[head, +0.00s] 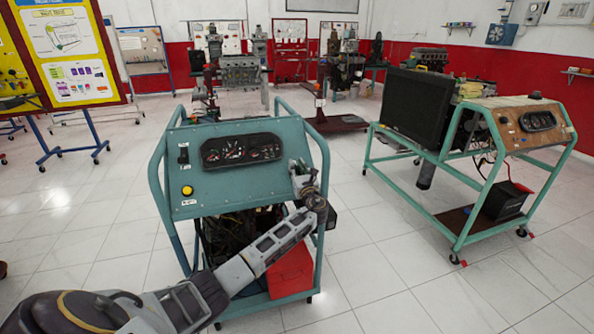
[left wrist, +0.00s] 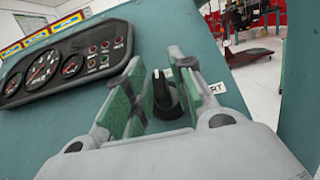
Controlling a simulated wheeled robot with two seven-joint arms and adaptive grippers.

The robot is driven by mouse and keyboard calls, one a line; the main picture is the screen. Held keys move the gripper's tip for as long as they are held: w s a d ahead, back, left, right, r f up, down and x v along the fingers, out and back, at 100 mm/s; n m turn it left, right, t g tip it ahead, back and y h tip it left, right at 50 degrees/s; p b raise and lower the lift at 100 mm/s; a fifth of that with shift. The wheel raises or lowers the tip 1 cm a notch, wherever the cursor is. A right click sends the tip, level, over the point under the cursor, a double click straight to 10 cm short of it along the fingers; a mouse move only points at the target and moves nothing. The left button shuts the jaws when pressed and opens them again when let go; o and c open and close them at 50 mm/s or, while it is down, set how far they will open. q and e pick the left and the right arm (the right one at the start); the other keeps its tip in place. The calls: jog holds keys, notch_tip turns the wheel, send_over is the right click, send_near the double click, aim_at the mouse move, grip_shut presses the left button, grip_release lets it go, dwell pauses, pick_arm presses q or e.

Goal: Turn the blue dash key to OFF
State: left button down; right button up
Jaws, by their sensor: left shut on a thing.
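The blue engine trainer (head: 228,180) stands in the middle of the head view, with a sloped dash panel. Its black key switch (left wrist: 163,97) shows in the left wrist view, upright between my finger pads. My right gripper is not in view.
A gauge cluster (head: 241,150) and a yellow button (head: 187,190) are on the same panel, left of my gripper. The trainer's tubular frame (head: 324,165) rises close to my gripper's right. A second trainer (head: 530,130) stands farther right. Open tiled floor lies between them.

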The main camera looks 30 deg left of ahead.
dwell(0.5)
pick_arm(q)
jog(key=c, duration=1.5)
grip_release()
jog(key=shift+s+d, duration=0.1)
jog(key=shift+v, duration=5.85)
jog(key=shift+d+f, duration=0.1)
